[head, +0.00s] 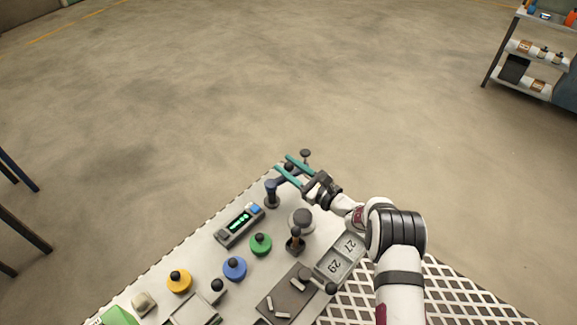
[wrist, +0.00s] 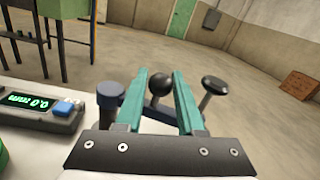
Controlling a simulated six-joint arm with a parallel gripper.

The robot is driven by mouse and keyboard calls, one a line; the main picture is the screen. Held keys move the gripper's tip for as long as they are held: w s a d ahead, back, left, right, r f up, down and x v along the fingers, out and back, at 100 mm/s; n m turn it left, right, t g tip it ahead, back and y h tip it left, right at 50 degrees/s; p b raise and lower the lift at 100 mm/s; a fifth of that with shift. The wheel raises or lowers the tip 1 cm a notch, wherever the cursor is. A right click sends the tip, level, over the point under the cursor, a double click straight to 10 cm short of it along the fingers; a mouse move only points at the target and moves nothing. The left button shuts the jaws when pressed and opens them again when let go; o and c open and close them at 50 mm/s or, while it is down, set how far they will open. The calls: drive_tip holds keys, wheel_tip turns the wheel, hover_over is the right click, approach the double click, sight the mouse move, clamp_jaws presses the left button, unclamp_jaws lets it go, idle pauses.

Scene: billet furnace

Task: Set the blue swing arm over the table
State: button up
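The blue swing arm has a dark blue post (head: 271,190) near the table's far corner. Its bar runs up and right from the post, partly hidden by my fingers, to a dark round disc (head: 305,153) that appears beyond the table edge, over the floor. In the wrist view the post (wrist: 110,97) is left of my fingers, a black ball knob (wrist: 160,84) shows between them, and the disc (wrist: 214,85) is to the right. My gripper (head: 281,163) has teal fingers spread apart, one on each side of the knob, with gaps showing; it also shows in the wrist view (wrist: 160,76).
On the table (head: 205,258) stand a green-lit display box (head: 239,226), a round grey-topped piece (head: 301,220), a dark lever (head: 296,242), green (head: 260,244), blue (head: 234,268) and yellow (head: 179,281) knobbed discs, and a numbered tray (head: 340,256). Open floor lies beyond the far corner.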

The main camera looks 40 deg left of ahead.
clamp_jaws()
drive_tip(key=shift+s, duration=0.1)
idle(1.1)
